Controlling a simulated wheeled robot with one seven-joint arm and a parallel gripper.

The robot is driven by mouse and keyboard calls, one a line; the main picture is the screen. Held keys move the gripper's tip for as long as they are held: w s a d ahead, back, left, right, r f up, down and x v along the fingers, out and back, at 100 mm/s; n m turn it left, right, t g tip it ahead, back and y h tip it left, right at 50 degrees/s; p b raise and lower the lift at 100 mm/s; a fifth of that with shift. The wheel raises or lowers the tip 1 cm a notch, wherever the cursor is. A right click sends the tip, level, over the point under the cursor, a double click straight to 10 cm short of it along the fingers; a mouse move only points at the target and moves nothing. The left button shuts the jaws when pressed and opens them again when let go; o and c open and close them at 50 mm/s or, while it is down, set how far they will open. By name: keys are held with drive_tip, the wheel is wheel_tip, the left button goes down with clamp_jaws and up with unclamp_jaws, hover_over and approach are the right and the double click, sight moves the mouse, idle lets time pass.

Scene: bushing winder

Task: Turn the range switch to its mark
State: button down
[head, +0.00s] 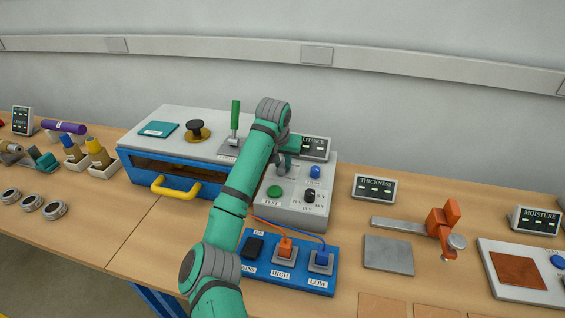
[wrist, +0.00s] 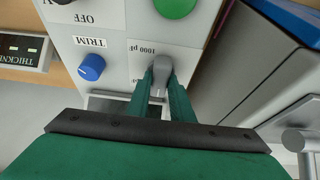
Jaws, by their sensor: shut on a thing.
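The range switch (wrist: 162,66) is a grey knob on the grey control box (head: 312,208), and it shows in the wrist view between my fingertips. My gripper (wrist: 161,80) is shut on it, with one green finger on each side. A label reading 1000 pF (wrist: 141,48) lies beside the knob, upside down in the wrist view. In the head view my gripper (head: 283,162) is over the back left of the box and hides most of the switch. The knob's pointing direction and its mark are not clear to me.
Close by on the box are a blue TRIM knob (head: 315,172), a green TEST button (head: 274,192) and a black knob (head: 309,195). A display (head: 315,148) stands behind. The blue-fronted machine with a green lever (head: 235,115) is at left. A blue plug panel (head: 298,281) lies in front.

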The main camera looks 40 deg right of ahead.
drive_tip(key=m+g+h, duration=0.1)
drive_tip(key=m, duration=0.3)
drive_tip(key=shift+w, duration=0.1)
drive_tip(key=m+g, duration=0.2)
drive_tip(key=m, duration=0.2)
drive_tip(key=shift+w+m, duration=0.15)
drive_tip(key=shift+m, duration=0.15)
idle(0.4)
drive_tip(key=shift+a+r, duration=0.1)
drive_tip(key=c, duration=1.6)
unclamp_jaws()
drive_tip(key=shift+o, duration=0.2)
